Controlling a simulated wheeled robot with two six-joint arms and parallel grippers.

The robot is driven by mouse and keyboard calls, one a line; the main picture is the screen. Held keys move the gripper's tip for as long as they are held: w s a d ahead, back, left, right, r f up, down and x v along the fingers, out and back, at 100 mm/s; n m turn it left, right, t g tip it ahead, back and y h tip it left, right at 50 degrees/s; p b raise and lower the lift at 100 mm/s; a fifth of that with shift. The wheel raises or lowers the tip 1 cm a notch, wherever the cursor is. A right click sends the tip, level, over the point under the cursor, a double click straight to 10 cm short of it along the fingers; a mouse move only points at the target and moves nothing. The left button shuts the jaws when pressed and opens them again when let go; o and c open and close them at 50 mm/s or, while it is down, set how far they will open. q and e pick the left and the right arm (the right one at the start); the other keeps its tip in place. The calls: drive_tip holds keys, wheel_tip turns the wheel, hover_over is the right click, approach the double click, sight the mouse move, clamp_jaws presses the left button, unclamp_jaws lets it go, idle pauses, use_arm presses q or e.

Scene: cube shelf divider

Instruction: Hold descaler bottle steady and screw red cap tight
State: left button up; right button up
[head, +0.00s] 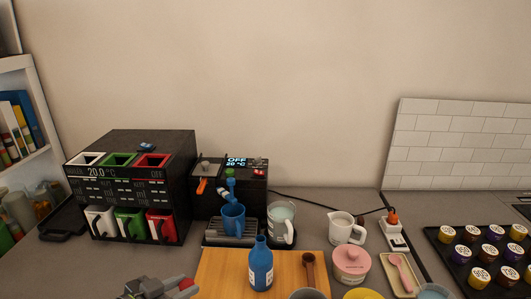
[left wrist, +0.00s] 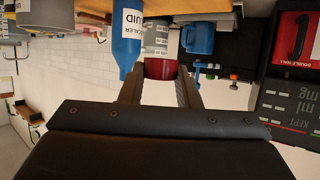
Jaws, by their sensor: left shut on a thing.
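The blue descaler bottle (head: 261,268) stands upright on the wooden board (head: 222,269), its narrow neck bare and a white label on its side. It also shows upside down in the left wrist view (left wrist: 127,48). My left gripper (head: 183,288) is at the bottom edge of the head view, left of the bottle and apart from it. It is shut on the red cap (head: 187,283), which shows between the fingers in the left wrist view (left wrist: 160,69). My right gripper is in neither view.
A blue cup (head: 233,218) stands on the coffee machine's tray behind the bottle. A black dispenser (head: 130,185) stands at left. A glass mug (head: 281,225), a white pitcher (head: 342,228), a pink jar (head: 351,267) and a wooden scoop (head: 309,270) are right of the bottle.

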use_arm(q)
drive_tip(key=s+a+r+m+g+h+b, duration=0.1)
drive_tip(key=s+m+g+h+b, duration=0.1)
drive_tip(key=s, duration=0.5)
drive_tip(key=shift+s+a+r+m+g+h, duration=0.2)
drive_tip(key=shift+r+m+g+h, duration=0.1)
drive_tip(key=shift+m+g+h, duration=0.45)
